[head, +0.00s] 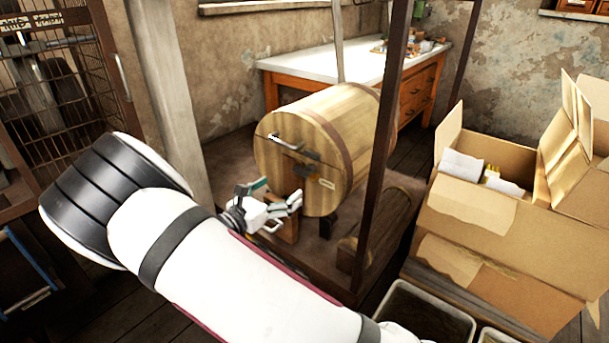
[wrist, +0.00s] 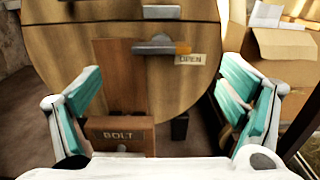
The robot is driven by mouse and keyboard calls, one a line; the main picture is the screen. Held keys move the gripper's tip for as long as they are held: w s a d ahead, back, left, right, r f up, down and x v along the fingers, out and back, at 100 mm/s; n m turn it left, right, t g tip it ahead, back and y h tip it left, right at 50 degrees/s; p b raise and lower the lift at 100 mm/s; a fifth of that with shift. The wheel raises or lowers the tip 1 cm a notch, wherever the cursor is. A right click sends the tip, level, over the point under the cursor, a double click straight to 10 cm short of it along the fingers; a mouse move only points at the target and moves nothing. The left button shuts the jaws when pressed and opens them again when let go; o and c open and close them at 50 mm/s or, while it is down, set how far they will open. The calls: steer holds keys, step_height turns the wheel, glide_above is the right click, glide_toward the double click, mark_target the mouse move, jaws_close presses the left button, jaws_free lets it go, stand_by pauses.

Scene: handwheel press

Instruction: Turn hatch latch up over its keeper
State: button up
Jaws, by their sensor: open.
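The latch (wrist: 158,47) is a grey bar with a raised block and an orange right end, lying roughly level on the round wooden barrel end (wrist: 80,50). It also shows in the head view (head: 308,155). An "OPEN" tag (wrist: 190,60) sits just below its orange end. A pale metal piece (wrist: 161,11) is above the latch; I cannot tell if it is the keeper. My gripper (head: 268,200) is open and empty in front of the barrel, with teal-padded fingers apart on both sides of the wrist view (wrist: 165,100). The latch is beyond and between them, untouched.
A wooden block marked "BOLT" (wrist: 119,135) stands low, left of centre in the wrist view. A dark upright post (head: 383,150) stands right of the barrel. Cardboard boxes (head: 480,225) fill the right. A white-topped bench (head: 330,62) is behind.

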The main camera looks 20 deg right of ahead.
mark_target(303, 174)
steer(key=b+x, duration=0.2)
steer(key=x, duration=0.8)
steer(key=shift+w+d, duration=0.15)
steer(key=shift+d, duration=0.15)
steer(key=shift+c, duration=0.2)
steer(key=c, duration=1.1)
